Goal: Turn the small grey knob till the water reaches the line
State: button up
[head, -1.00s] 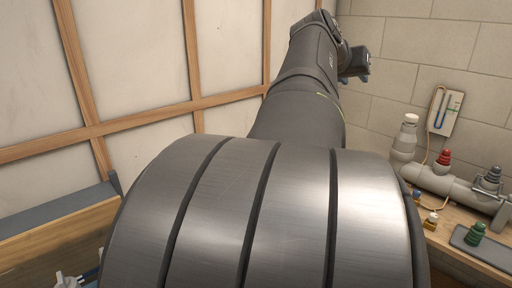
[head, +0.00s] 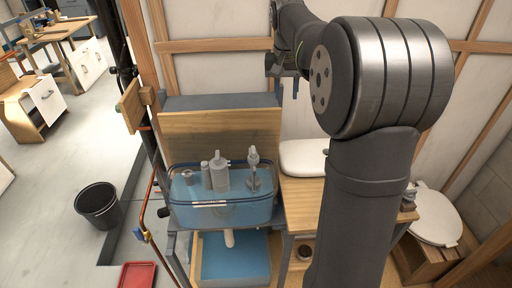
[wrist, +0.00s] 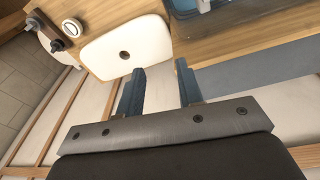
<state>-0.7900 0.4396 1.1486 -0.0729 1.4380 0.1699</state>
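A clear tank (head: 260,212) holding blue water stands left of centre in the head view. A short pale band crosses its front; I cannot tell if this is the line. Several grey fittings (head: 219,172) stand in or behind the tank, one of them tap-like (head: 254,170). I cannot make out which part is the small grey knob. My gripper (head: 287,88) is high above the bench, behind and right of the tank. In the wrist view my gripper (wrist: 160,84) is open, with nothing between its blue-grey fingers. A corner of the tank (wrist: 210,12) shows at the top there.
A white rounded slab (head: 303,157) lies on the wooden bench right of the tank; it has a dark hole (wrist: 124,54). A toilet seat (head: 437,215) is at the right. A black bin (head: 97,206) and red tray (head: 138,276) stand left. A copper pipe (head: 150,205) rises beside the tank.

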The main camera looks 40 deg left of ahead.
jog(key=n+g, duration=0.2)
send_over(254, 151)
notch_tip(254, 151, down, 2)
jog(key=f, duration=1.8)
jog(key=shift+a, duration=0.2)
grip_shut()
